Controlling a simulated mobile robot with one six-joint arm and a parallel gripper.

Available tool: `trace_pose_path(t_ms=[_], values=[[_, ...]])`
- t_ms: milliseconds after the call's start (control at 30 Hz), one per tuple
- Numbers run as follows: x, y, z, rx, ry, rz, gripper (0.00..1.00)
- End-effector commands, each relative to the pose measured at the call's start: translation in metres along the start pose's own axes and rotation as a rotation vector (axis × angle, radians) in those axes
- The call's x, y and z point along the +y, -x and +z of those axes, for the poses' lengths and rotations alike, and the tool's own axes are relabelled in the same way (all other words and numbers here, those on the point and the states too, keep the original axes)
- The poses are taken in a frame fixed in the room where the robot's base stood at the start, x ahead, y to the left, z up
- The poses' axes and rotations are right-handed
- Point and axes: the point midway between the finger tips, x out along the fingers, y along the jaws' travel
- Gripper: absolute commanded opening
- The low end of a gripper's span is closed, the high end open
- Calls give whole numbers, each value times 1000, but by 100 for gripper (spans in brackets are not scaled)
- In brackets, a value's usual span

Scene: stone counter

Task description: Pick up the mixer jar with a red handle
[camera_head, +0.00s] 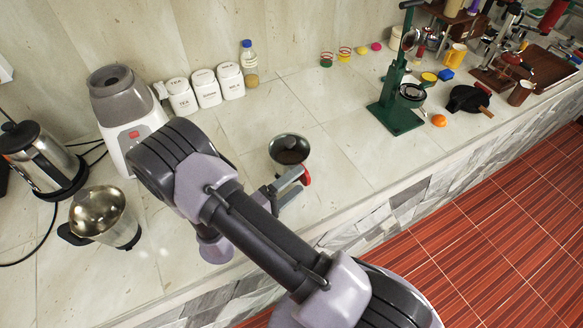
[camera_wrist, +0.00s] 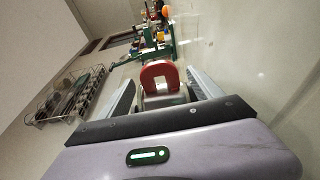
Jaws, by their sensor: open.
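The mixer jar (camera_head: 289,149) is a small steel bowl-like jar standing on the counter near the middle of the head view. Its red handle (camera_head: 305,177) faces the counter's front edge. My gripper (camera_head: 287,186) is low beside the handle. In the wrist view its two fingers stand apart, one on each side of the handle. I see a gap between the fingers and the handle, and no clear contact.
A larger steel jar (camera_head: 104,214) with a dark handle, a mixer base (camera_head: 128,112) and a steel press pot (camera_head: 42,158) stand to the left. White canisters (camera_head: 205,87) line the wall. A green press (camera_head: 400,108) stands to the right. The counter around the small jar is clear.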

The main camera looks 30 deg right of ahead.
Motion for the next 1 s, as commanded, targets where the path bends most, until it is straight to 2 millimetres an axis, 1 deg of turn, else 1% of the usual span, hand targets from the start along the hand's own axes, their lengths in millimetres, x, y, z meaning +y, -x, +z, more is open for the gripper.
trace_pose_path(t_ms=[33,233,333,433,533,700,767,800,867,1000], values=[[-2,-8,0,-4,-1,0,75],[-1,-29,0,-3,-3,-1,75],[-2,-50,-2,-5,-4,-1,75],[-1,-68,-3,-4,-2,-1,75],[1,-75,-3,-1,-2,0,75],[2,-75,-4,0,-2,0,75],[2,-75,-4,0,-2,0,65],[2,-74,-4,0,-2,-1,57],[2,-74,-4,0,-2,-1,45],[2,-74,-4,0,-2,-1,18]])
